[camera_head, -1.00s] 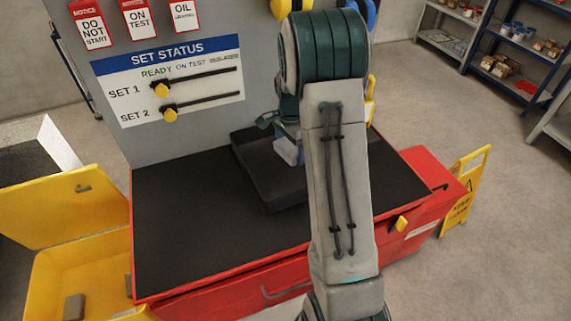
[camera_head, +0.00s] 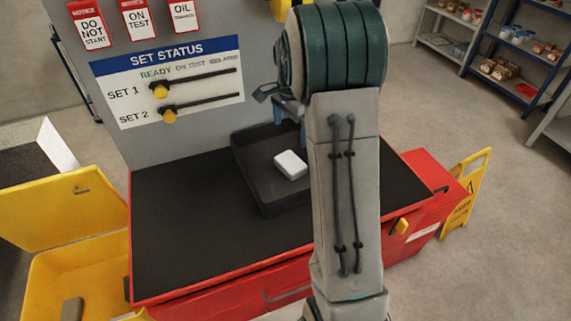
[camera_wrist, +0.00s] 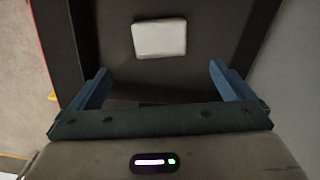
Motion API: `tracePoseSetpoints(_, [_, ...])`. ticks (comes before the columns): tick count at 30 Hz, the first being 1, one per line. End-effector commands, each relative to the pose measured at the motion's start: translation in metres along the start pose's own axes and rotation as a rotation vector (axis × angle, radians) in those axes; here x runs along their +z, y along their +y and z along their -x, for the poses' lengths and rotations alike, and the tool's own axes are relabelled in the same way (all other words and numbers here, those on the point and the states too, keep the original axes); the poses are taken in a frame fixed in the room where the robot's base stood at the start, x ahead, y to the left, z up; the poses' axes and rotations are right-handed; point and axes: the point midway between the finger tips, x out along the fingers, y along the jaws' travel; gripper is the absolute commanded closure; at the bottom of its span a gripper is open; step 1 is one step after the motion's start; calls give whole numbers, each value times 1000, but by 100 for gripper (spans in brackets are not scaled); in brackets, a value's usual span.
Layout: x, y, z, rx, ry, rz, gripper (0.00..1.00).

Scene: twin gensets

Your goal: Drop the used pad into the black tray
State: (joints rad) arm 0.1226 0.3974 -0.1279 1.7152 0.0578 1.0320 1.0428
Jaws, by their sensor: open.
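The used pad (camera_head: 291,165) is a small white block lying in the black tray (camera_head: 258,185). In the wrist view the pad (camera_wrist: 159,39) lies flat on the tray floor (camera_wrist: 115,60), beyond my fingertips and apart from them. My gripper (camera_wrist: 157,82) is open, its two blue fingers spread wide with nothing between them. In the head view my gripper (camera_head: 290,112) is above the back of the tray, partly hidden by my arm. My arm also hides the tray's right side.
The tray stands on a red cabinet's dark top (camera_head: 190,220), clear to the left. A grey panel with a SET STATUS board (camera_head: 170,80) rises behind. An open yellow bin (camera_head: 70,270) is at lower left. A yellow floor sign (camera_head: 464,190) stands at right.

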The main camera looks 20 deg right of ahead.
Motion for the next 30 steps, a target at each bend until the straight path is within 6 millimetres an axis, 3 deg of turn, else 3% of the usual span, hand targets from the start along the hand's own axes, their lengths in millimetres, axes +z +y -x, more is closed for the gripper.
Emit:
tracePoseSetpoints(3, [0, -1, 25, -4, 2, 1, 0])
tracePoseSetpoints(9, [0, 0, 50, -1, 1, 0, 0])
tracePoseSetpoints(25, [0, 0, 57, 0, 0, 2, 0])
tracePoseSetpoints(30, [14, 13, 67, -20, 2, 83, 0])
